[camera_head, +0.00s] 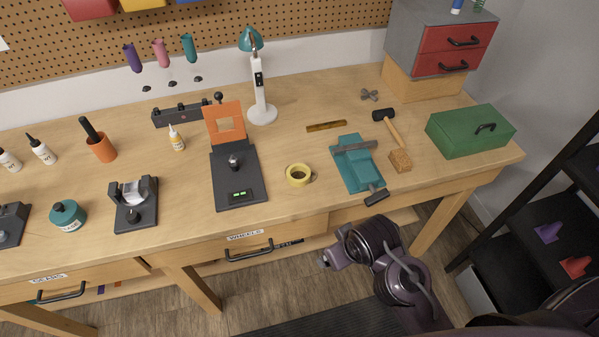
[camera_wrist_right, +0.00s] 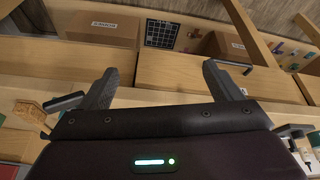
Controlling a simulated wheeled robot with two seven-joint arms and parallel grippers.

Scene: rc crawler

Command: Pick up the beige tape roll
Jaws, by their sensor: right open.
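The beige tape roll (camera_head: 299,174) looks yellowish and lies flat on the workbench (camera_head: 285,205), between the black device with the orange frame and the teal vise. I do not see it in the right wrist view. My right gripper (camera_head: 325,259) is low in front of the bench, below the tape roll in the head view and apart from it. In the right wrist view its two fingers (camera_wrist_right: 160,85) are spread, with nothing between them. My left gripper is not in view.
The teal vise (camera_head: 357,163), with its handle at the bench's front edge, stands right of the roll. The black device (camera_head: 238,178) stands left of it. A drawer (camera_head: 250,240) is below the edge. The bench in front of the roll is clear.

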